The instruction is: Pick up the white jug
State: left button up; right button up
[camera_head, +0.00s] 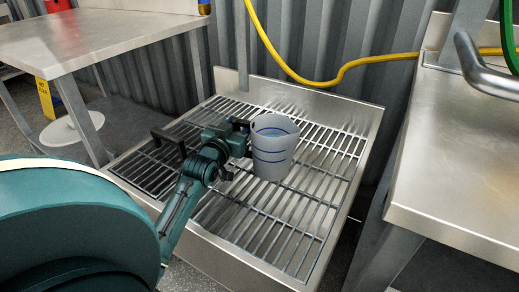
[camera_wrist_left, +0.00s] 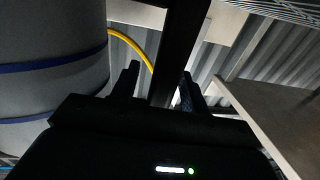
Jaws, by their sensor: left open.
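The white jug (camera_head: 273,147), a pale cup-like vessel with blue bands, stands upright on the slatted metal rack (camera_head: 310,215) in the head view. My left gripper (camera_head: 241,125) is open at the jug's left side, near its rim. In the left wrist view the jug (camera_wrist_left: 52,75) fills the left edge, outside the two dark fingers of the gripper (camera_wrist_left: 160,88). A dark bar shows between those fingers; I cannot tell what it is. The jug's handle cannot be made out. My right gripper is not in view.
A steel table (camera_head: 110,38) stands at the left and a steel counter (camera_head: 465,150) at the right. A yellow hose (camera_head: 330,82) hangs along the corrugated wall behind the rack. The rack's front right is clear.

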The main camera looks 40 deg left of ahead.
pick_arm(q)
grip_shut()
dwell(0.3)
dwell(0.3)
jog(key=shift+r, duration=0.2)
